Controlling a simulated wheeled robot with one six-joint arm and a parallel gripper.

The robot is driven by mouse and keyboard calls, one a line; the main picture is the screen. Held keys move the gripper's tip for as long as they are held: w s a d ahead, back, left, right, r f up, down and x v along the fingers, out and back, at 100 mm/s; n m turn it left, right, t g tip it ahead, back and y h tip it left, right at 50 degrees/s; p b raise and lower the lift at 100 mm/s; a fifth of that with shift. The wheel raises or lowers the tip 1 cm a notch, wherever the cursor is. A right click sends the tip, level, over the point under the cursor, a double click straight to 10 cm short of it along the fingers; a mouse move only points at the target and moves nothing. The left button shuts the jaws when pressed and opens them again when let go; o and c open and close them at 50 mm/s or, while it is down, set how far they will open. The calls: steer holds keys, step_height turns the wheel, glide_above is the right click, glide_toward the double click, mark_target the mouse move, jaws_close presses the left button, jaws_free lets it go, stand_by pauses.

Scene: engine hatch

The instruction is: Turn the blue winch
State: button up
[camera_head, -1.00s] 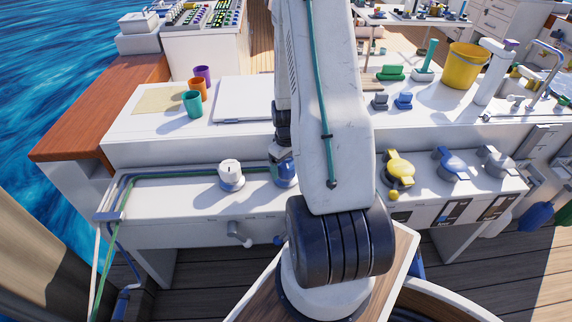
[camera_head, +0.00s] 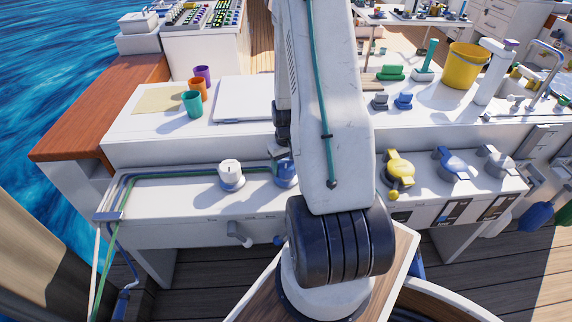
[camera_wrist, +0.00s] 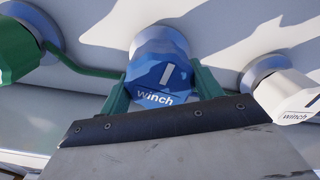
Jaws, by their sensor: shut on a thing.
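The blue winch (camera_wrist: 158,70) is in the middle of the wrist view, a faceted blue knob on a round grey base with a white mark and the word "winch". The green fingers of my gripper (camera_wrist: 161,84) are on its left and right sides, shut on it. In the head view the blue winch (camera_head: 287,173) shows in part beside my arm. My arm hides most of my gripper there.
A green winch (camera_wrist: 18,48) is left of the blue one and a white winch (camera_wrist: 288,94) is right of it. The head view shows the white winch (camera_head: 230,173), a yellow winch (camera_head: 398,165) and another blue device (camera_head: 450,162) on the ledge.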

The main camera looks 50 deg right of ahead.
mark_target(286, 162)
steer(key=m, duration=0.4)
steer(key=shift+m, duration=0.3)
stand_by(0.3)
steer(key=o, duration=1)
step_height(286, 162, up, 8)
steer(key=shift+f, duration=0.1)
stand_by(0.4)
